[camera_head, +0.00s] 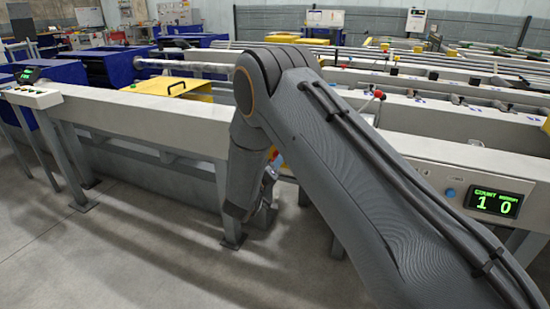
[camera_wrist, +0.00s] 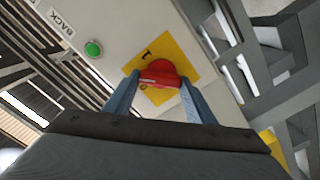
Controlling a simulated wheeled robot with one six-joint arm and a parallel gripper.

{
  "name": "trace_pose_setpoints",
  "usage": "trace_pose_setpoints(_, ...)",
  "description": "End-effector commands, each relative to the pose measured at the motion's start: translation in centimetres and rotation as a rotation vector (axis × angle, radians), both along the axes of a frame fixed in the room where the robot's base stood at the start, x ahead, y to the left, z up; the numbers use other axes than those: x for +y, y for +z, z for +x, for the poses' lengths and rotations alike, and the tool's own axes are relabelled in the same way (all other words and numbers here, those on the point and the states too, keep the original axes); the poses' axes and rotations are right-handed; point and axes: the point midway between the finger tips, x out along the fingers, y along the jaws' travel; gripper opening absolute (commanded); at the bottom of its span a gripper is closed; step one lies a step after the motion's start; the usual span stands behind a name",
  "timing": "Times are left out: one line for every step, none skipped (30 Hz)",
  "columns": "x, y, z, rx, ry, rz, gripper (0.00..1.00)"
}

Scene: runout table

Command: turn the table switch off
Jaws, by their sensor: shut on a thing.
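The table switch is a red rotary knob (camera_wrist: 160,72) on a yellow plate (camera_wrist: 181,48), on a pale panel. The plate has a mark like a 1 above the knob and one like a 0 below it in the wrist view. My gripper (camera_wrist: 159,80) has its two blue fingers on either side of the knob and is shut on it. Which mark the knob points to is not clear. In the head view my arm hides most of the gripper and the switch.
A green-lit counter display (camera_head: 495,203) and a blue button (camera_head: 450,192) are on the beam at right. Grey floor (camera_head: 110,260) is open at front left.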

Motion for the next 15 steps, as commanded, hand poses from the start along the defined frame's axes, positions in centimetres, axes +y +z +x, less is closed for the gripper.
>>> trace_pose_setpoints(0.08,0.18,-0.06,0.015,0.001,-0.042,0.28)
trace_pose_setpoints(0.09,0.14,-0.06,0.025,0.001,-0.069,0.28)
trace_pose_setpoints(0.12,0.13,-0.05,0.038,0.001,-0.105,0.28)
trace_pose_setpoints(0.14,0.14,-0.04,0.048,0.001,-0.132,0.28)
trace_pose_setpoints(0.15,0.15,-0.02,0.057,0.002,-0.158,0.28)
trace_pose_setpoints(0.18,0.16,-0.01,0.069,0.001,-0.194,0.28)
trace_pose_setpoints(0.19,0.15,0.0,0.079,0.002,-0.22,0.28)
trace_pose_setpoints(0.2,0.13,0.0,0.088,0.002,-0.247,0.28)
trace_pose_setpoints(0.2,0.08,-0.01,0.102,0.002,-0.283,0.28)
trace_pose_setpoints(0.22,0.06,-0.01,0.112,0.002,-0.309,0.28)
trace_pose_setpoints(0.23,0.03,0.0,0.121,0.002,-0.336,0.28)
trace_pose_setpoints(0.25,0.03,0.0,0.134,0.002,-0.371,0.28)
trace_pose_setpoints(0.26,0.04,0.02,0.143,0.002,-0.396,0.28)
trace_pose_setpoints(0.28,0.04,0.03,0.151,0.002,-0.421,0.28)
trace_pose_setpoints(0.3,0.04,0.04,0.163,0.002,-0.454,0.28)
